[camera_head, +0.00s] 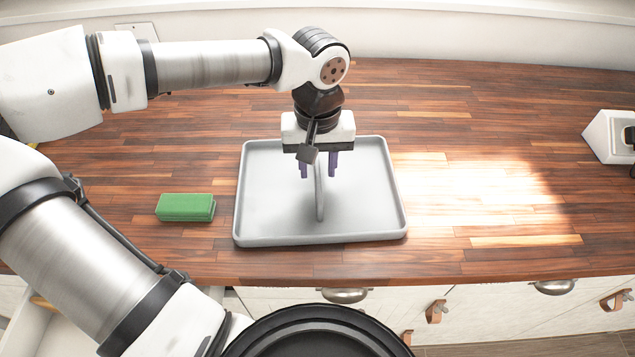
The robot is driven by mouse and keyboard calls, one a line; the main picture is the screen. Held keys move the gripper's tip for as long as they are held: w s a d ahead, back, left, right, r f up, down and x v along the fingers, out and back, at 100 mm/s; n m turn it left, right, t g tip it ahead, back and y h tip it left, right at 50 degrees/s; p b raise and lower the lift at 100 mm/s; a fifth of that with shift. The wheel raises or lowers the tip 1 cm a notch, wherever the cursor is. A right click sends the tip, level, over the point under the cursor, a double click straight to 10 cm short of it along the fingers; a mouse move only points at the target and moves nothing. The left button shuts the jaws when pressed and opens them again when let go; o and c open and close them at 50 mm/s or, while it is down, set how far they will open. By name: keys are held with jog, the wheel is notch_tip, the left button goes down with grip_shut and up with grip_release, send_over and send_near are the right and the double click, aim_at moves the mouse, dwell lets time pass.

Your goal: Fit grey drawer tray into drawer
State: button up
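The grey drawer tray (275,215) lies flat on the wooden countertop, with a raised rim and an upright divider (320,203) along its middle. My gripper (318,170) points down over the tray's far half. Its two purple-tipped fingers are spread, one on each side of the divider's line. I cannot tell whether they touch it or how high they are. A drawer (22,325) appears pulled out at the lower left, below the counter's front edge. My arm hides much of it.
A green block (185,207), perhaps a sponge, lies left of the tray. A white angled device (608,137) stands at the far right. Cabinet fronts with metal handles (344,295) are below the counter edge.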

aim_at(318, 170)
jog(key=shift+f, duration=1.85)
grip_shut()
